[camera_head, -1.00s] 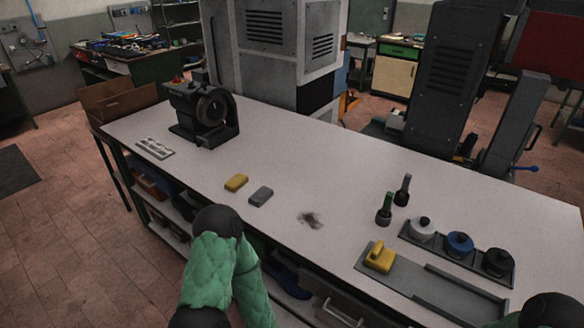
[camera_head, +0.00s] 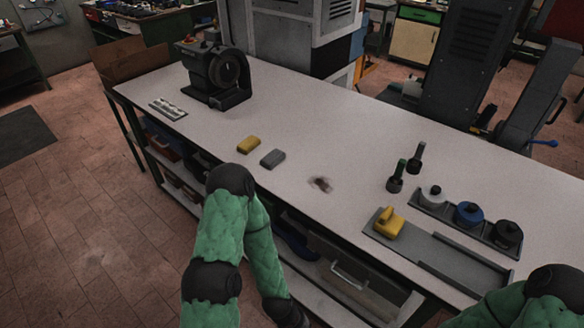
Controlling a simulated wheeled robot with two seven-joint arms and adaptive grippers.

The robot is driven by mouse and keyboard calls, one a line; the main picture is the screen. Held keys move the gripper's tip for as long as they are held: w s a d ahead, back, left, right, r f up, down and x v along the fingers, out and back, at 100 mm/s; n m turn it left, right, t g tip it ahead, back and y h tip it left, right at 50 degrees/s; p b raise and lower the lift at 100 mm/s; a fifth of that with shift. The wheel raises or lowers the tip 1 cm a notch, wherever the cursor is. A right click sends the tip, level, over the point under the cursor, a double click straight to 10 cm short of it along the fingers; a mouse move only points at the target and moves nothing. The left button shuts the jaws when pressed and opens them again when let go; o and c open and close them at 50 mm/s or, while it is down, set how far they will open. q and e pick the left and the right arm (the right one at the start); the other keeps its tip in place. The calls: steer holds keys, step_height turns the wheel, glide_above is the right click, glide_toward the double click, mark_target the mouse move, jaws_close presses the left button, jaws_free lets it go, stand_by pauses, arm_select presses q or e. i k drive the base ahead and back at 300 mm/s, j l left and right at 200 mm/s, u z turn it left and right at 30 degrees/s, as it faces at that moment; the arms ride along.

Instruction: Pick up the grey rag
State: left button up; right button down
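The grey rag (camera_head: 272,159) is a small folded grey block lying flat near the front edge of the white-topped workbench (camera_head: 330,130). A similar yellow rag or sponge (camera_head: 248,145) lies just left of it, with a small gap between them. My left arm, in a green sleeve with black joints, is bent in front of the bench, its top joint a little below and left of the grey rag in the picture. Part of my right arm shows at the lower right. Neither gripper is in view. Nothing is touching the grey rag.
A dark machine (camera_head: 214,72) stands at the left. Two green-and-black tools (camera_head: 396,177), a tray of round-lidded pots (camera_head: 468,214) and a yellow-handled block (camera_head: 388,223) are at the right. The middle is clear.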

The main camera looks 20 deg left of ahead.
mark_target(274, 158)
steer(key=z, duration=0.25)
steer(key=j+z, duration=0.75)
steer(key=k+j+z, duration=0.1)
steer(key=j+z, duration=0.25)
